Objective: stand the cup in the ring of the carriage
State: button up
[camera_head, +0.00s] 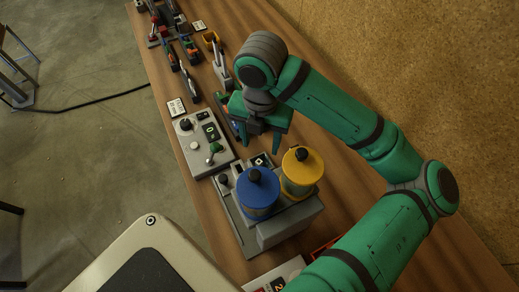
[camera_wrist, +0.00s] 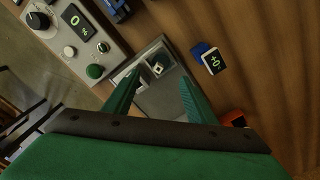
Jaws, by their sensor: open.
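My gripper (camera_head: 260,140) hangs over the table with its two fingers apart and nothing visible between them. In the wrist view its fingers (camera_wrist: 160,78) spread over a grey tray-like part (camera_wrist: 158,100) holding a small pale square piece. A grey apparatus (camera_head: 288,228) carries a blue canister (camera_head: 258,195) and a yellow canister (camera_head: 302,172), both with dark knobs on top, standing below the gripper in the head view. I cannot tell which part is the carriage's ring, and no plain cup is clearly recognisable; the arm and gripper hide some of the table.
A control panel (camera_head: 200,140) with a dial and green lever lies left of the gripper; it also shows in the wrist view (camera_wrist: 68,28). Several tools (camera_head: 172,45) lie at the table's far end. A small label on blue (camera_wrist: 212,60) has bare wood to its right.

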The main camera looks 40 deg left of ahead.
notch_tip(320, 180, up, 4)
jog(key=shift+r, duration=0.1)
dwell(0.6)
